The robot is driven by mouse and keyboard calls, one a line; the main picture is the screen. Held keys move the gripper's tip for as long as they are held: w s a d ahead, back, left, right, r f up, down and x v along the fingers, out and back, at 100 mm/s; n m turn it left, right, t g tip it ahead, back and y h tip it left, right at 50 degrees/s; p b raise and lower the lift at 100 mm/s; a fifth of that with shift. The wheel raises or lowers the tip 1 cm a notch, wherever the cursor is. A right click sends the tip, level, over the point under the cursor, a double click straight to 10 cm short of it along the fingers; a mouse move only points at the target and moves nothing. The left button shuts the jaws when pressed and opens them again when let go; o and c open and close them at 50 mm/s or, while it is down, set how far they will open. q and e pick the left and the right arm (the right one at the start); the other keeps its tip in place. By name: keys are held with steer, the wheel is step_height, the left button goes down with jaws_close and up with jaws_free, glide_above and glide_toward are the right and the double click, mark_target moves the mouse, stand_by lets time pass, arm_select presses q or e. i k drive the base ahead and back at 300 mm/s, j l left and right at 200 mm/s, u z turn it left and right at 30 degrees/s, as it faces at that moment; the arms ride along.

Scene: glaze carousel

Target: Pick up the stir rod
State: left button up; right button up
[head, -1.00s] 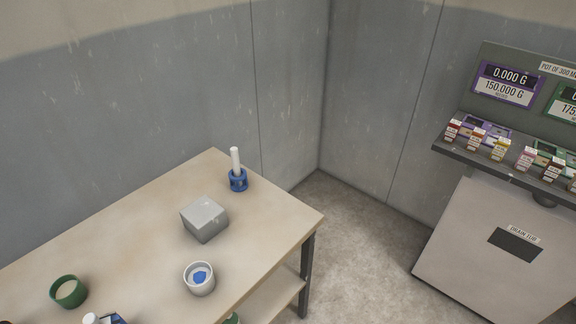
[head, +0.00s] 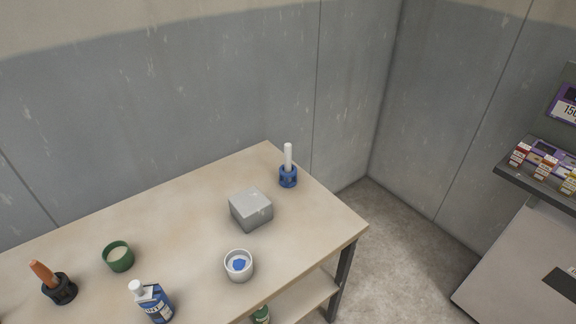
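A white rod (head: 288,157) stands upright in a blue holder (head: 288,177) near the far right corner of the table. An orange-brown handle (head: 42,273) stands slightly tilted in a black holder (head: 62,289) at the table's left. The frames do not settle which of the two is the stir rod. Neither of my grippers shows in the head view.
The table (head: 185,225) also bears a grey block (head: 251,209), a white cup with blue contents (head: 239,277), a green cup (head: 118,265) and a blue bottle (head: 155,307). A shelf with small boxes (head: 545,168) is at the right.

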mark_target(287, 146)
steer(key=i+l, duration=0.2)
steer(key=l, duration=0.15)
steer(key=i+l, duration=0.2)
steer(key=l, duration=0.15)
steer(key=i+l, duration=0.25)
steer(key=l+u, duration=0.15)
steer(key=u, duration=0.25)
steer(key=i+l+u, duration=0.1)
steer(key=u, duration=0.3)
steer(key=l+u, duration=0.2)
steer(key=u, duration=0.15)
